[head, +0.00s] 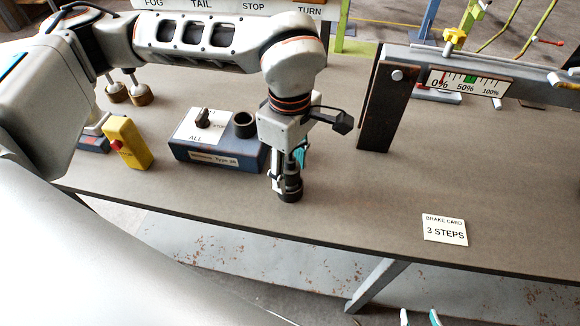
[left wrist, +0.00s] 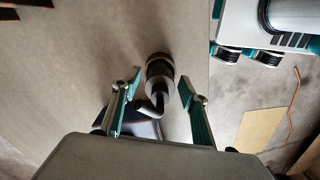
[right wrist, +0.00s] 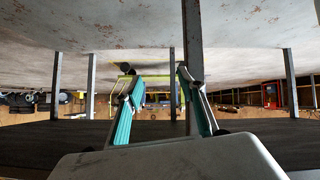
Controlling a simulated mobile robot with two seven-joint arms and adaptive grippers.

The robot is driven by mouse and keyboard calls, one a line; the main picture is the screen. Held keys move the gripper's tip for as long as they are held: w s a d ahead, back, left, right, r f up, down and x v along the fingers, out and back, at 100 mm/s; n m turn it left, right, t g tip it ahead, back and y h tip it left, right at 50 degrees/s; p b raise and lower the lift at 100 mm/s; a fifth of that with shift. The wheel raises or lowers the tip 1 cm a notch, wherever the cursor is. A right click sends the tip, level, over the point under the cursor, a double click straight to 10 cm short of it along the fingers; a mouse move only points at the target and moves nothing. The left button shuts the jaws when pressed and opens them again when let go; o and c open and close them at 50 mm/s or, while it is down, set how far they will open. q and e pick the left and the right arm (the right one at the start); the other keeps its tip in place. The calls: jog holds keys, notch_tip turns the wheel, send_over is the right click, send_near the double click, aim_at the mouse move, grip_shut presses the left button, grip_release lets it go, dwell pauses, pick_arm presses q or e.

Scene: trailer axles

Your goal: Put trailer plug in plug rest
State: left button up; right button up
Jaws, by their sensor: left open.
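The dark round trailer plug (head: 290,190) is near the table's front edge, below my left gripper (head: 287,165). In the left wrist view the plug (left wrist: 158,70) lies between the spread teal fingers, with clear gaps on both sides, and its bent cable runs back toward the box. Whether it rests on the table is hard to tell. A blue box (head: 215,155) stands left of it, with a black round cup (head: 244,124) on top; I cannot tell if this cup is the plug rest. My right gripper (head: 420,318) is low, beyond the table's front edge, its fingers apart and empty (right wrist: 158,95).
A yellow block (head: 128,143) and brass-coloured round pieces (head: 128,95) are at the left. A brake lever post (head: 378,110) with a percent scale stands at the right. A card reading 3 STEPS (head: 445,229) lies near the front edge. The table between post and card is clear.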

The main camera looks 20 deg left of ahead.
pick_arm(q)
notch_tip(320, 180, up, 12)
jog(key=p, duration=0.1)
dwell(0.4)
jog(key=shift+r, duration=0.1)
jog(key=shift+p, duration=0.3)
